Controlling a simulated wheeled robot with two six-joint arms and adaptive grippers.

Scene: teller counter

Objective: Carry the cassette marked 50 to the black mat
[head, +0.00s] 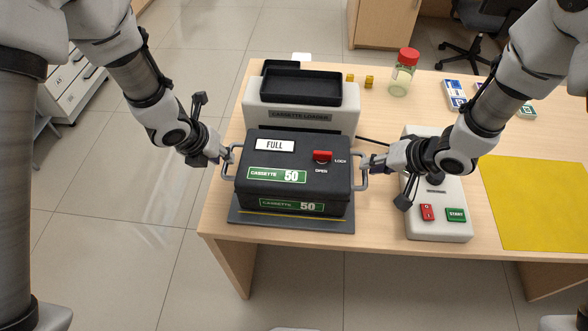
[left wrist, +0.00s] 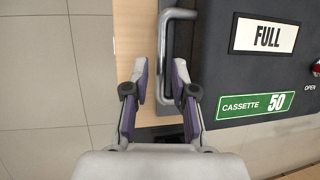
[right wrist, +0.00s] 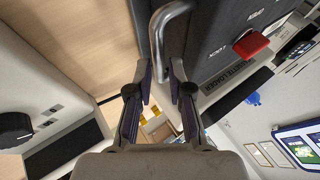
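The black cassette marked 50 (head: 290,152) has green "CASSETTE 50" labels, a white FULL label, a red lock lever and a metal handle on each side. A dark mat (head: 290,220) with a yellow line shows beneath its front edge; I cannot tell whether they touch. My left gripper (head: 228,156) is at the left handle. In the left wrist view its fingers (left wrist: 160,85) stand apart on either side of the handle bar (left wrist: 164,50). My right gripper (head: 370,163) is at the right handle. In the right wrist view its fingers (right wrist: 163,85) stand apart around the bar (right wrist: 158,35).
The cassette loader (head: 300,116) stands right behind the cassette, with a black tray (head: 300,83) on top. A control box (head: 440,222) with red and green buttons is to the right, then a yellow mat (head: 540,200). A red-lidded jar (head: 403,75) stands behind.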

